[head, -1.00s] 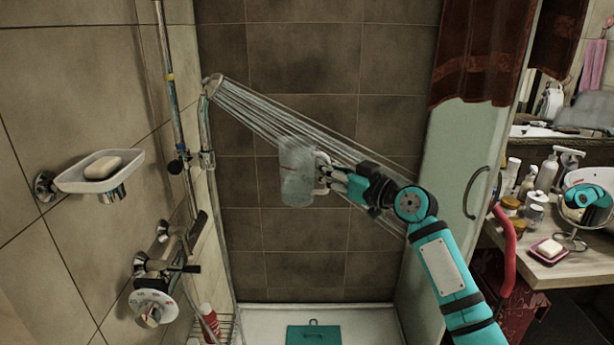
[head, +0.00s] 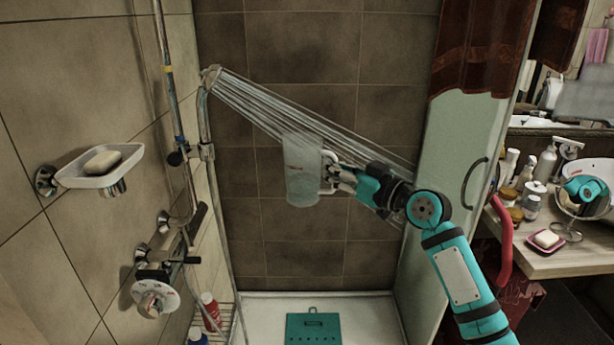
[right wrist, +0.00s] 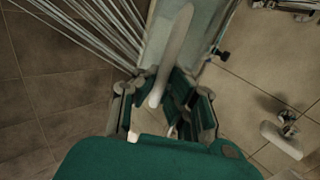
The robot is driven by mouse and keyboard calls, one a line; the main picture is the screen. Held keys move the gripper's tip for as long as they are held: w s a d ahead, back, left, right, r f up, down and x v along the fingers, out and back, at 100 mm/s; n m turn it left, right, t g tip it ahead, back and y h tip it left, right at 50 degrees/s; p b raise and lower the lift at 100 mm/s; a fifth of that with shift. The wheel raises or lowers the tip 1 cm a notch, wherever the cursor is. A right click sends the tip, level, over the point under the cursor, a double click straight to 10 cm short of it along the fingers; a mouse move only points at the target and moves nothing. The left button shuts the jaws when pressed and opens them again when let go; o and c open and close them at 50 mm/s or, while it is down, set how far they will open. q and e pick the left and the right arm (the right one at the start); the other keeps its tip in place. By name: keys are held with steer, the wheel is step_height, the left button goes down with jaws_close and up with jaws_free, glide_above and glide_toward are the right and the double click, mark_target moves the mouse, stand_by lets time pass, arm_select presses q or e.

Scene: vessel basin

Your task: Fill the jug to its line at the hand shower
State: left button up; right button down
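The clear jug (head: 303,172) is held up roughly upright in the shower area, with a small red mark on its upper side. My right gripper (head: 336,178) is shut on its white handle, which also shows between the fingers in the right wrist view (right wrist: 174,52). The hand shower (head: 210,78) sits in its holder on the rail at the left and is running. Its streams slant down to the right across the jug's top; I cannot tell how much enters it. The water level is unclear. My left gripper is not in view.
The mixer valve (head: 155,290) and soap dish (head: 100,165) are on the left wall. A teal mat (head: 313,328) lies on the white shower tray (head: 262,308). A glass panel (head: 450,170) and a counter with bottles (head: 560,262) stand at the right.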

steer(key=w+a+b, duration=0.4)
steer(key=w+b, duration=0.4)
steer(key=w, duration=0.3)
steer(key=shift+w+a, duration=0.2)
steer(key=shift+w, duration=0.1)
steer(key=shift+s+r, duration=0.15)
stand_by(0.4)
steer(key=s+d+p, duration=0.1)
steer(key=s, duration=0.2)
steer(key=s+d+p, duration=0.1)
steer(key=s+d, duration=0.1)
steer(key=s, duration=0.2)
steer(key=s+d+p, duration=0.1)
steer(key=s, duration=0.2)
steer(key=shift+s+d, duration=0.15)
steer(key=shift+s, duration=0.2)
steer(key=shift+s+d, duration=0.1)
steer(key=shift+s, duration=0.4)
